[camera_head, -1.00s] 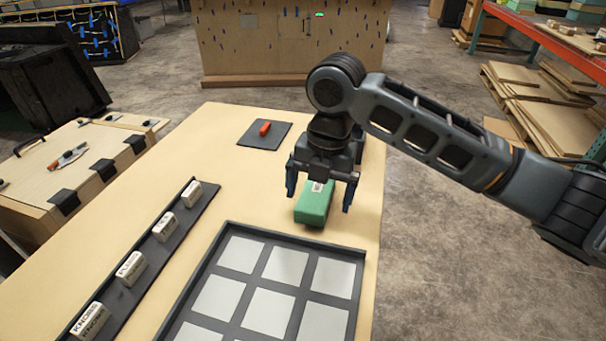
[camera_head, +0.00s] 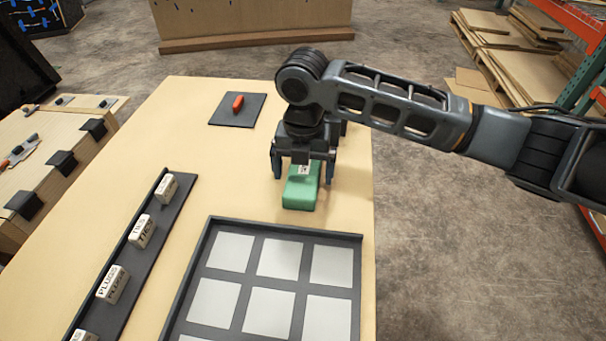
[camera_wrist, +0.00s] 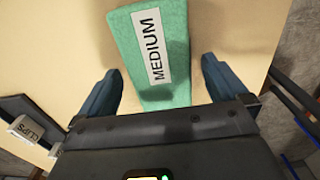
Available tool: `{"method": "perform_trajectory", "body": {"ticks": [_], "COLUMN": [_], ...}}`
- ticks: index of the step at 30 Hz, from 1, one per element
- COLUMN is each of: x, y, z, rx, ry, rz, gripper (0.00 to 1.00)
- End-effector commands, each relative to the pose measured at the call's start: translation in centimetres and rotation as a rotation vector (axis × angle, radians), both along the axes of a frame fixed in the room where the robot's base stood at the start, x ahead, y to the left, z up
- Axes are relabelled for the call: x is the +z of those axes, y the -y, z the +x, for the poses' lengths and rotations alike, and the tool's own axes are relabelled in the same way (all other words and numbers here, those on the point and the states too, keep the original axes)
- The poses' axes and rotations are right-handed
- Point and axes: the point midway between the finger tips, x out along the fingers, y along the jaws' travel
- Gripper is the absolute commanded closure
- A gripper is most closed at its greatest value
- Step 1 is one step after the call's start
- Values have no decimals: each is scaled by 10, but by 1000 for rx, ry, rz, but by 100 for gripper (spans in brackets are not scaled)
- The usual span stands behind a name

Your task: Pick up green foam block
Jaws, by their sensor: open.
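The green foam block (camera_head: 301,194) lies on the table near its right edge, behind the grid tray. In the wrist view the green foam block (camera_wrist: 163,90) carries a white label reading "MEDIUM" and lies between and ahead of the two fingers. My gripper (camera_head: 303,180) points down over the block, with one finger on each side of it. In the wrist view my gripper (camera_wrist: 160,85) is open, with a gap between each finger and the block. The far end of the block is hidden under the gripper in the head view.
A dark-framed tray (camera_head: 222,225) with pale square cells stands in front of the block. A dark rail (camera_head: 152,215) holds several white labelled blocks at left. A red object (camera_head: 238,103) lies on a dark mat (camera_head: 252,112) at the back. The table (camera_head: 170,125) is bare between them.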

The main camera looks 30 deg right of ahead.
Motion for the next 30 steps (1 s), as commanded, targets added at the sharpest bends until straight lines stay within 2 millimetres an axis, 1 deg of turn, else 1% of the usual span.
{"method": "perform_trajectory", "body": {"ticks": [3, 10, 27, 28, 30], "x": [-8, -9, -8, -8, -8], "y": [0, 0, 0, 0, 0], "z": [0, 0, 0, 0, 0], "rx": [0, 1, 1, 1, 1], "ry": [0, 0, 0, 0, 0], "rz": [0, 0, 0, 0, 0], "gripper": [0, 1, 56, 58, 59]}}
